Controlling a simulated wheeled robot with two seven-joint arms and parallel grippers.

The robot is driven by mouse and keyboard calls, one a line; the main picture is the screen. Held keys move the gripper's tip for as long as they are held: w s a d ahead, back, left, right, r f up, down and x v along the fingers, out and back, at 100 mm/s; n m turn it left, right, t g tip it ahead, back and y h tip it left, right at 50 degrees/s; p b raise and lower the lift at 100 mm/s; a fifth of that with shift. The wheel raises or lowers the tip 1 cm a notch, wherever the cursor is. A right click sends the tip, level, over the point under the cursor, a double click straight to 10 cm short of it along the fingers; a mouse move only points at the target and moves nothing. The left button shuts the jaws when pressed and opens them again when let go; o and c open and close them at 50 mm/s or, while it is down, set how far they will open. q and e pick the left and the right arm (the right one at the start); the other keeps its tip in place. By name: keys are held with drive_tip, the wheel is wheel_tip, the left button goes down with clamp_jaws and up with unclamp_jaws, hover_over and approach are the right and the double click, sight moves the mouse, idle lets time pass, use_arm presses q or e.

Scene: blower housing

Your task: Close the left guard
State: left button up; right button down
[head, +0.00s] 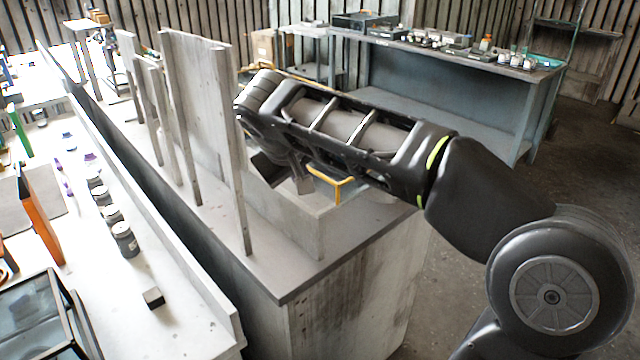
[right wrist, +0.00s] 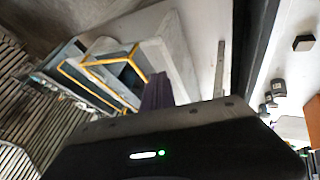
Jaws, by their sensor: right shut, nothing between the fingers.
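The grey housing (head: 330,222) stands on the long counter, with a tall upright grey panel (head: 200,100) at its left. I cannot tell for certain which part is the left guard. A yellow-edged frame (head: 335,184) shows behind my right arm, and also in the right wrist view (right wrist: 100,85). My right gripper (head: 290,178) is shut and empty, pointing down between the tall panel and the yellow frame. In the right wrist view a dark purplish piece (right wrist: 158,90), probably its fingers, sticks up beside the yellow frame. Contact cannot be made out. My left gripper is not in view.
Several thin upright posts (head: 184,140) stand along the counter (head: 285,280). A lower white bench (head: 190,300) at the left holds jars (head: 123,238), a small dark block (head: 153,297) and an orange panel (head: 40,215). A workbench (head: 450,60) stands behind. Open floor lies right.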

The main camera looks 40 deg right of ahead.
approach(323, 192)
wheel_tip(323, 192, down, 3)
drive_tip(key=w+a, duration=0.1)
drive_tip(key=a, duration=0.1)
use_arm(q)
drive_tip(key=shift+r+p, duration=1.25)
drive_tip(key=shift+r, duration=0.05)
use_arm(e)
drive_tip(key=shift+w+d+f, duration=0.15)
drive_tip(key=shift+d, duration=0.55)
drive_tip(key=shift+w+d+f, duration=0.1)
drive_tip(key=shift+w+d, duration=0.05)
drive_tip(key=shift+d, duration=0.55)
drive_tip(key=shift+w+d+f, duration=0.15)
drive_tip(key=shift+d, duration=0.55)
drive_tip(key=shift+d, duration=0.1)
